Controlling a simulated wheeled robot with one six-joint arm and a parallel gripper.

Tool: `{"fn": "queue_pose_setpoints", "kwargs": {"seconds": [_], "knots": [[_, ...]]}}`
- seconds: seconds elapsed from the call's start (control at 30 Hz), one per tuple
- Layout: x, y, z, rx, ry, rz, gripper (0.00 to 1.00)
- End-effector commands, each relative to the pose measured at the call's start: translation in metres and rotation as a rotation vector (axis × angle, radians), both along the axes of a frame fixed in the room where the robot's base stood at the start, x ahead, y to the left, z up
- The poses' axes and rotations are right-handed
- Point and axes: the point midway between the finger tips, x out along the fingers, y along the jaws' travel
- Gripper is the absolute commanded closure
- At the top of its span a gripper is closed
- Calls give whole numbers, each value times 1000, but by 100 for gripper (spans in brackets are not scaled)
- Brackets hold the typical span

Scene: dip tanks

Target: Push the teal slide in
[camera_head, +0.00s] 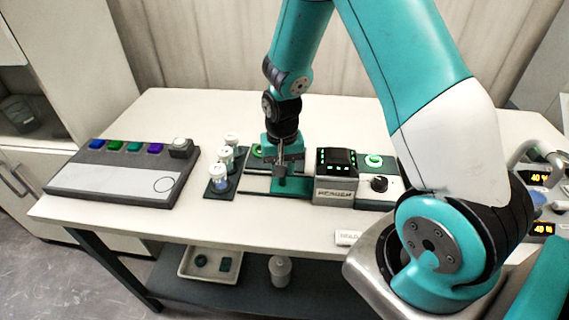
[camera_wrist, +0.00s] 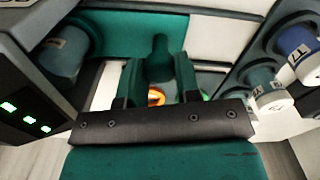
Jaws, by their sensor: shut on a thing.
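The teal slide (camera_head: 294,188) lies in a low rail unit in the middle of the table, against the left side of a dark-topped instrument box. In the wrist view a teal plate (camera_wrist: 125,30) with an upright teal knob (camera_wrist: 158,58) shows. My gripper (camera_head: 282,174) points down over the slide. In the wrist view its two fingers (camera_wrist: 158,75) stand on either side of the knob, shut on it. The fingers hide part of the slide, and I cannot tell how far in it sits. An orange ring (camera_wrist: 156,97) shows between the fingers.
The instrument box (camera_head: 336,180) with green lights stands close on the right, beside a dial unit (camera_head: 379,184). A dark rack with several white-capped jars (camera_head: 220,178) stands close on the left. A button panel (camera_head: 120,178) lies farther left. The table's front strip is mostly clear.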

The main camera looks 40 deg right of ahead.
Motion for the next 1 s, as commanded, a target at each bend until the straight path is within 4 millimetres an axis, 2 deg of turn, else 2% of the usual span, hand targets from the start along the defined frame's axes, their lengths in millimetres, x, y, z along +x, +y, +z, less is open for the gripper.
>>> {"fn": "queue_pose_setpoints", "kwargs": {"seconds": [0.07, 0.1, 0.2, 0.47, 0.63, 0.77, 1.0], "knots": [[1, 0, 1, 0, -4, 1, 100], [1, 0, 1, 0, -4, 1, 62], [1, 0, 1, 1, -3, 1, 44], [0, -1, 1, 1, -2, -1, 44], [1, -1, 14, 0, -6, -1, 44], [2, -1, 41, 0, -10, -1, 44], [2, -1, 104, 0, -10, -1, 44]]}}
